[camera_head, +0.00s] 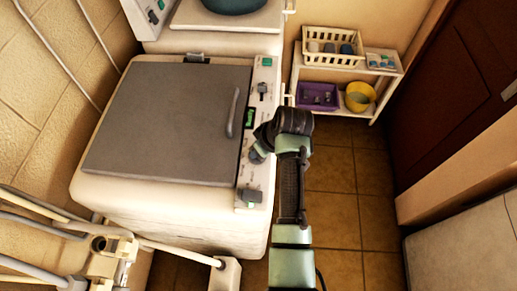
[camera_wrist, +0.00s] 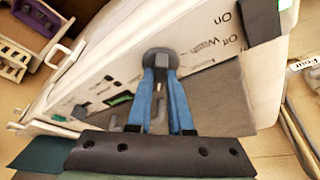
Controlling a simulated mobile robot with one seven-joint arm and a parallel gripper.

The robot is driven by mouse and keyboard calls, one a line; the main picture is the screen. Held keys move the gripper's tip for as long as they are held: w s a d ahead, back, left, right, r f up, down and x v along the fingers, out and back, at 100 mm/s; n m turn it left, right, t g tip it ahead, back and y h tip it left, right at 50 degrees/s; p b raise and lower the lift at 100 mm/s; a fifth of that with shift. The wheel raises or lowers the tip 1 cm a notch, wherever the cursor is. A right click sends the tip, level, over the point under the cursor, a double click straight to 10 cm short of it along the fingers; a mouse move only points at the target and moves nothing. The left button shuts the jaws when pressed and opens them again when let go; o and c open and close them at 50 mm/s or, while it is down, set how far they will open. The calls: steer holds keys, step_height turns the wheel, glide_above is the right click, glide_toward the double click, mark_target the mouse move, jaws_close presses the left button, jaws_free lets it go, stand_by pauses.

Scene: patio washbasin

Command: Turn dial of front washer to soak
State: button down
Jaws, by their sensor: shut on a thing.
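The front washer (camera_head: 180,220) is a white top-loader with a grey lid (camera_head: 165,125), which is closed. Its control panel (camera_head: 264,75) runs along the right edge. My gripper (camera_head: 262,148) reaches over the panel from the right and partly hides its middle. In the wrist view the blue fingers of my gripper (camera_wrist: 161,80) are shut on a round dark grey dial (camera_wrist: 160,56). The words "On", "Off" and "Wash" show on the panel in the wrist view. I cannot read "soak" or the dial's exact setting.
Another knob (camera_head: 263,88) sits farther up the panel and a black control (camera_head: 250,195) near its front end. A second washer (camera_head: 215,42) stands behind. A shelf (camera_head: 345,76) with baskets is at the back right. Pipes (camera_head: 150,244) run at lower left. The tiled floor (camera_head: 340,175) is clear.

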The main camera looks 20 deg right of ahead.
stand_by(0.5)
steer(key=c, duration=0.8)
jaws_free()
steer(key=b+v, duration=0.2)
steer(key=v, duration=1.1)
steer(key=shift+w+b, duration=0.1)
steer(key=shift+b, duration=0.25)
steer(key=shift+w+r, duration=0.1)
